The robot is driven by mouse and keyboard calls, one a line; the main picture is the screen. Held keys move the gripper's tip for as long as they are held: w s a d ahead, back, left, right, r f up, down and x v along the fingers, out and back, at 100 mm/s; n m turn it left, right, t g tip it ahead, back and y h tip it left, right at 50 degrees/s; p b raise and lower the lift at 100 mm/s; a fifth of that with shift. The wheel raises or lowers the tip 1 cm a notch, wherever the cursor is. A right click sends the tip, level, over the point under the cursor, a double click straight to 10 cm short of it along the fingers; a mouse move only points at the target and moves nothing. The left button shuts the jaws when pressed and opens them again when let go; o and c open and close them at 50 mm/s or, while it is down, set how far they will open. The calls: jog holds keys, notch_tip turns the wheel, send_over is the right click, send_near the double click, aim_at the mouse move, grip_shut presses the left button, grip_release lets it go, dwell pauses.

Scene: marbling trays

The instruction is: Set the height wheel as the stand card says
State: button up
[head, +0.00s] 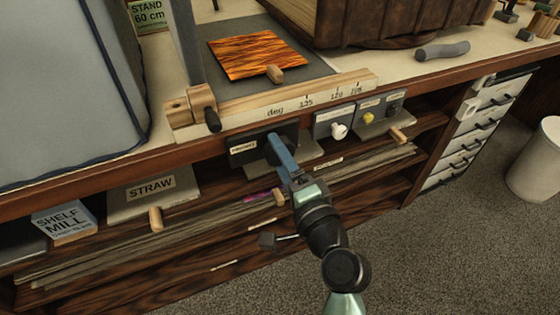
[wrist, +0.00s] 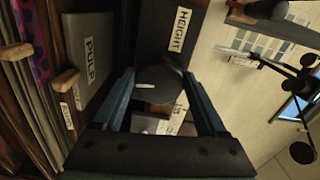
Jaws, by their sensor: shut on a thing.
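The stand card (head: 148,14), green and white, reads "STAND 60 cm" at the top left of the head view. The height wheel (wrist: 165,72) is a dark round knob with a white mark on its face, pointing left in the wrist view. It sits on a dark panel (wrist: 165,22) labelled "HEIGHT"; the panel also shows on the bench front in the head view (head: 244,147). My gripper (head: 276,146) reaches the panel with its blue fingers, which are shut on either side of the wheel in the wrist view (wrist: 160,84). In the head view the fingers hide most of the wheel.
Right of the panel are a white knob (head: 338,131) and a yellow knob (head: 369,118). Above is a wooden rail (head: 290,103) with a degree scale and an orange marbled sheet (head: 258,54). Below are shelves with a "STRAW" board (head: 125,206). A bin (head: 535,165) stands far right.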

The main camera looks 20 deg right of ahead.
jog(key=shift+n, duration=0.4)
jog(key=o, duration=1.3)
jog(key=shift+s, duration=0.1)
jog(key=s, duration=1.3)
jog(key=shift+d, duration=0.2)
jog(key=shift+w, duration=0.1)
